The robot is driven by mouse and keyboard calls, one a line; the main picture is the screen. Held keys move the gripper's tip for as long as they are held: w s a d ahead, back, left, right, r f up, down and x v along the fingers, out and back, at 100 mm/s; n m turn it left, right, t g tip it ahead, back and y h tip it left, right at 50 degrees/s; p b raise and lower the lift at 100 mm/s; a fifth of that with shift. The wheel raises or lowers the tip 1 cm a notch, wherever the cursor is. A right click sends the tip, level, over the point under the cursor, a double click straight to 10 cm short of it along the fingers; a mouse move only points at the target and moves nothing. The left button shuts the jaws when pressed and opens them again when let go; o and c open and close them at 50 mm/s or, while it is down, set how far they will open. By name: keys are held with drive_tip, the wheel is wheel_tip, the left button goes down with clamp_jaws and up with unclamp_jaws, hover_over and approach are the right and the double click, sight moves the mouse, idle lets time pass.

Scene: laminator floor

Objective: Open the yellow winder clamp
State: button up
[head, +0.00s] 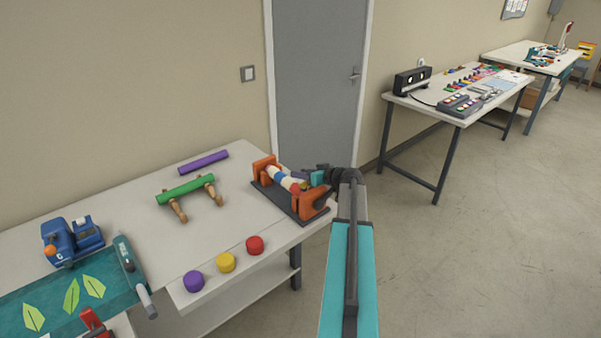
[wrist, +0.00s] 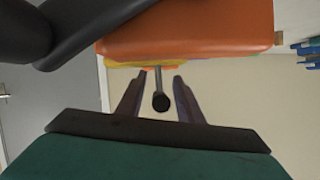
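The winder (head: 290,190) stands on the white table, with orange end blocks on a dark base and a striped roll between them. In the wrist view its orange block (wrist: 190,30) fills the top. A strip of yellow, likely the yellow clamp (wrist: 205,60), shows along the block's lower edge; most of it is hidden. A thin grey stem with a black knob (wrist: 161,102) extends from there. My gripper (wrist: 156,84) is open, one finger on each side of the stem and knob, with visible gaps. In the head view my gripper (head: 299,176) is at the winder, partly hidden by my arm.
On the same table are a green roll (head: 185,190) on wooden supports, a purple roll (head: 203,162), and purple, yellow and red discs (head: 226,262). A blue machine (head: 72,240) stands at left. Open floor (head: 460,240) lies to the right.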

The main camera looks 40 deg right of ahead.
drive_tip(key=shift+w+f, duration=0.1)
drive_tip(key=shift+w, duration=0.15)
drive_tip(key=shift+c, duration=0.4)
